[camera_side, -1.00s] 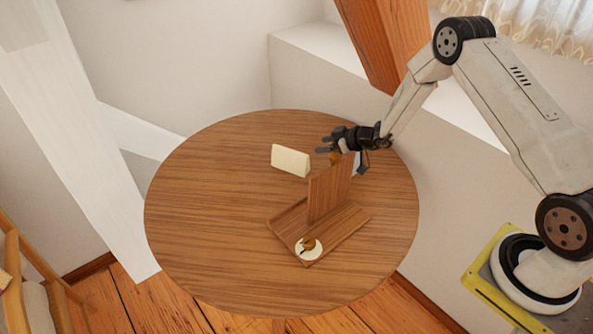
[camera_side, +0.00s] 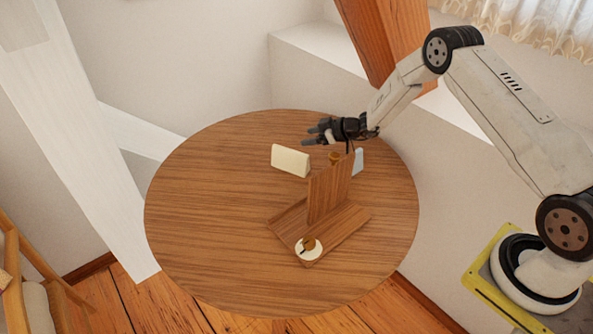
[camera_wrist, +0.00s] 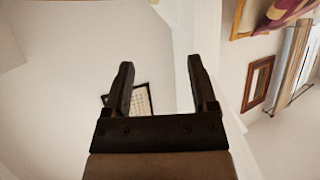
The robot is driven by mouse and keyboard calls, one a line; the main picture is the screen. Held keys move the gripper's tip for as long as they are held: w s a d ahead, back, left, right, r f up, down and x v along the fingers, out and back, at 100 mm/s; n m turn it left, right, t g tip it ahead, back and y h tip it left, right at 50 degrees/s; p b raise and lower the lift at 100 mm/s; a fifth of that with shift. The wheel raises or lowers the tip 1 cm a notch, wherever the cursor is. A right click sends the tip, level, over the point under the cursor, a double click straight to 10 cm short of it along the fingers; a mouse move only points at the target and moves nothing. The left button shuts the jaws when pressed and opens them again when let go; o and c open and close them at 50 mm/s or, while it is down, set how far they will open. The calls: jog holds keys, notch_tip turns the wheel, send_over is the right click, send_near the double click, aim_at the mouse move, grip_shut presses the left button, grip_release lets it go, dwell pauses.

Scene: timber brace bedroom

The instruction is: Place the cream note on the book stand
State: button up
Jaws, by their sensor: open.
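The cream note (camera_side: 290,160) stands upright like a folded card on the round wooden table, left of and behind the book stand. The wooden book stand (camera_side: 328,192) has an upright back panel and a flat base. My gripper (camera_side: 312,134) is open and empty, above and a little to the right of the cream note, apart from it. The wrist view shows the two open fingers (camera_wrist: 158,88) with nothing between them; neither the note nor the stand shows there.
A white disc with a brown piece (camera_side: 308,248) lies at the front of the stand. A pale blue card (camera_side: 358,161) and a small brown object (camera_side: 334,158) are behind the stand, partly hidden. The left of the table (camera_side: 205,215) is clear.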

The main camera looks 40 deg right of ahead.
aim_at(292, 150)
jog(key=shift+w+a+r+n+y, duration=0.1)
jog(key=shift+w+a+r+y, duration=0.1)
jog(key=shift+w, duration=0.3)
jog(key=shift+w+a+r+n+y, duration=0.15)
jog(key=shift+w+a, duration=0.1)
jog(key=shift+w, duration=0.25)
jog(key=shift+w+a+r+n+y, duration=0.1)
jog(key=shift+w+a+r+y, duration=0.1)
jog(key=shift+w, duration=0.3)
jog(key=shift+f, duration=0.15)
jog(key=shift+f, duration=1.65)
jog(key=shift+f, duration=0.5)
jog(key=shift+w+a+f, duration=0.15)
jog(key=shift+f, duration=0.6)
jog(key=shift+w+a+f, duration=0.1)
jog(key=shift+w+f, duration=0.05)
jog(key=shift+f, duration=0.55)
jog(key=shift+x, duration=1.05)
jog(key=shift+c, duration=0.2)
grip_shut()
